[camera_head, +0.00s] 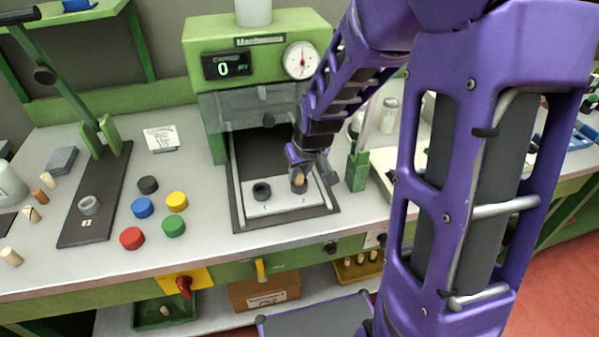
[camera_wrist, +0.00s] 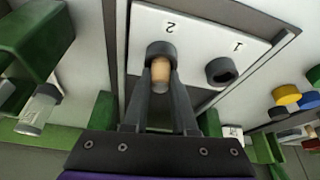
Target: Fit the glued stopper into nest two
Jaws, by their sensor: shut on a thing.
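The glued stopper is a tan cork (camera_wrist: 160,76) held between the fingertips of my gripper (camera_wrist: 161,85). In the wrist view its far end is at the dark ring of nest two (camera_wrist: 160,49), marked 2 on the white plate (camera_wrist: 201,19). I cannot tell how deep it sits. In the head view the cork (camera_head: 299,180) shows below my gripper (camera_head: 303,172), at the right of the plate. Nest one (camera_wrist: 222,71), a dark ring marked 1, is empty beside it.
The green press (camera_head: 259,60) with its clear guard (camera_head: 248,112) stands behind the plate. A green post (camera_head: 357,168) stands close to the right. Coloured caps, including a blue one (camera_head: 142,207), and a lever tool (camera_head: 95,196) are at the left.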

